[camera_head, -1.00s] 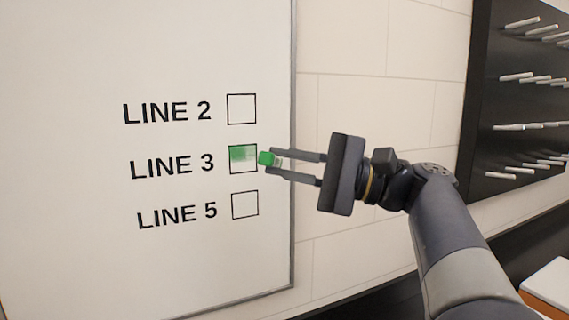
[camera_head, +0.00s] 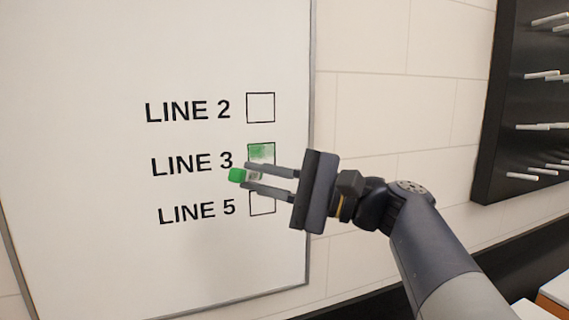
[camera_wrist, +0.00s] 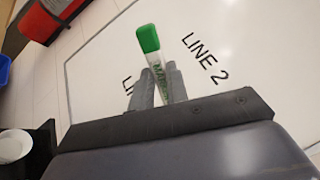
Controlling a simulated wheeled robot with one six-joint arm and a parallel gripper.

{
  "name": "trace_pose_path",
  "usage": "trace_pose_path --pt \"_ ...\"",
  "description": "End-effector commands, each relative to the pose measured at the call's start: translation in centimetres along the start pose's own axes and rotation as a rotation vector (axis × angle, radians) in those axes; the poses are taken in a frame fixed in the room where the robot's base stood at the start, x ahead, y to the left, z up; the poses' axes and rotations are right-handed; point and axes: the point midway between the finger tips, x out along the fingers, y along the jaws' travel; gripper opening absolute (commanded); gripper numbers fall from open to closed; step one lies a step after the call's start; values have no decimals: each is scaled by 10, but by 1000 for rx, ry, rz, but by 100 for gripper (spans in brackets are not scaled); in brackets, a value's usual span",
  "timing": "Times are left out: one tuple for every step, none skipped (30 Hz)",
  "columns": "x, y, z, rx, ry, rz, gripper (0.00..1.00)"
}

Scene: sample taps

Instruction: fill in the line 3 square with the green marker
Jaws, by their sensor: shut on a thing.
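My gripper (camera_head: 250,180) is shut on the green marker (camera_head: 238,175), in front of the whiteboard (camera_head: 90,60). The marker's green end sticks out past the fingertips, just left of the line 3 square (camera_head: 262,151). That square is green in its upper part and paler below; the fingers hide some of its lower part. In the wrist view the marker (camera_wrist: 147,38) has a green end and a pale body with green lettering, between the fingers. Whether it touches the board, I cannot tell.
The line 2 square (camera_head: 260,107) above is blank. The line 5 square (camera_head: 263,205) below is partly covered by a finger and looks blank. A black panel with pale pegs (camera_head: 530,100) is on the wall at right. A white-and-orange box (camera_head: 562,290) is at lower right.

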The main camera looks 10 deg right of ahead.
Motion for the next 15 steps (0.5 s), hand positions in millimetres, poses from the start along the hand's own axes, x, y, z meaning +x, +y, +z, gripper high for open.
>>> trace_pose_path --pt "4 2 1 1 0 1 0" --pt "5 2 0 0 0 2 0" --pt "7 3 -1 1 0 2 0" --pt "8 3 -2 1 0 2 0" --pt "9 2 -4 1 0 2 0" --pt "11 1 -6 1 1 2 0" --pt "12 1 -9 2 1 2 0" --pt "14 0 -12 2 1 1 0" --pt "16 -1 -15 1 1 1 0" --pt "18 -1 -18 2 0 2 0" --pt "20 -2 -20 2 0 2 0" --pt "22 -2 -24 2 -1 2 0" --pt "24 -3 -26 2 0 2 0" --pt "26 -3 -29 2 0 1 0" --pt "28 -4 -33 1 1 1 0"
